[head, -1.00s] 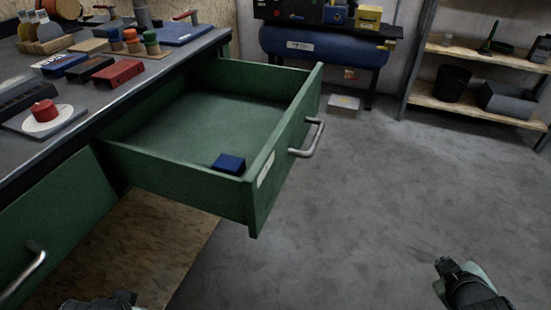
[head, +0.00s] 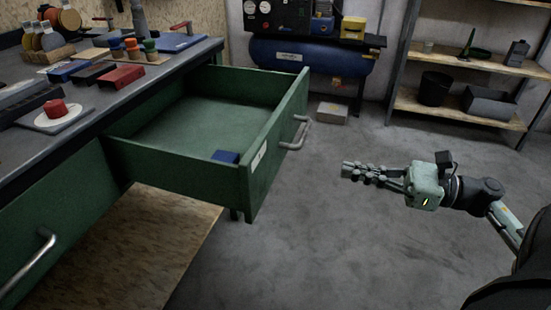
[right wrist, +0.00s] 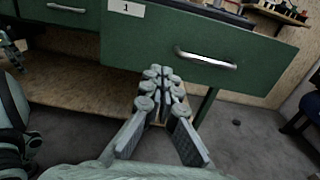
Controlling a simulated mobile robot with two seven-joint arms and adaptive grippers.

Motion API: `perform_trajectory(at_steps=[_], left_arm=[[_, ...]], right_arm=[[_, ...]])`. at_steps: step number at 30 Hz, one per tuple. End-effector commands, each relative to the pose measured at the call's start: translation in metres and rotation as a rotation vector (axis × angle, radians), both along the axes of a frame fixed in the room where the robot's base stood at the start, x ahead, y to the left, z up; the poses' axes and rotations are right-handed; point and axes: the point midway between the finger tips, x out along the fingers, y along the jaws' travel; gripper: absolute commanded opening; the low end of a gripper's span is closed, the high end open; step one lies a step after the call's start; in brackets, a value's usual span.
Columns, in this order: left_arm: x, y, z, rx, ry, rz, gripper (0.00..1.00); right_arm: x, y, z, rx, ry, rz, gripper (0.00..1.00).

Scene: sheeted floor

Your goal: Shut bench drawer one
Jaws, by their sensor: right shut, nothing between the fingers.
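Bench drawer one (head: 250,175) is a green drawer pulled well out from the bench. Its front carries a silver bar handle (head: 298,132) and a white label. In the right wrist view the drawer front (right wrist: 265,50) fills the top, with a "1" on the label (right wrist: 127,8) and the handle (right wrist: 206,58) to its right. My right gripper (head: 350,171) is shut and empty. It is in front of the drawer, to the right of the handle and apart from it, pointing toward the drawer front. My left gripper does not show clearly in either view.
A small blue box (head: 225,156) lies in the drawer. A second green drawer front (head: 60,215) is at lower left. Tools and blocks stand on the bench top (head: 95,100). A compressor (head: 310,55) and shelf (head: 460,115) are behind. The floor right of the drawer is clear.

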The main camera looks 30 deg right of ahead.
Motion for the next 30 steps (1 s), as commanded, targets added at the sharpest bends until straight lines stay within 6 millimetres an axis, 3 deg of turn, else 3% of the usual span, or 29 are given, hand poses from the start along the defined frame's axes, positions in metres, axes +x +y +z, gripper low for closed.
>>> perform_trajectory(at_steps=[5,18,30], left_arm=[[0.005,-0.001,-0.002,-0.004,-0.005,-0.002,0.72],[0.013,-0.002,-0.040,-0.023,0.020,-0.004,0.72],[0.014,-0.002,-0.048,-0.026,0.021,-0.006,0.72]], right_arm=[[0.023,0.021,0.003,0.003,-0.002,0.003,0.00],[0.089,0.076,0.003,0.006,-0.002,0.001,0.00],[0.101,0.087,0.001,0.007,0.002,-0.001,0.00]])
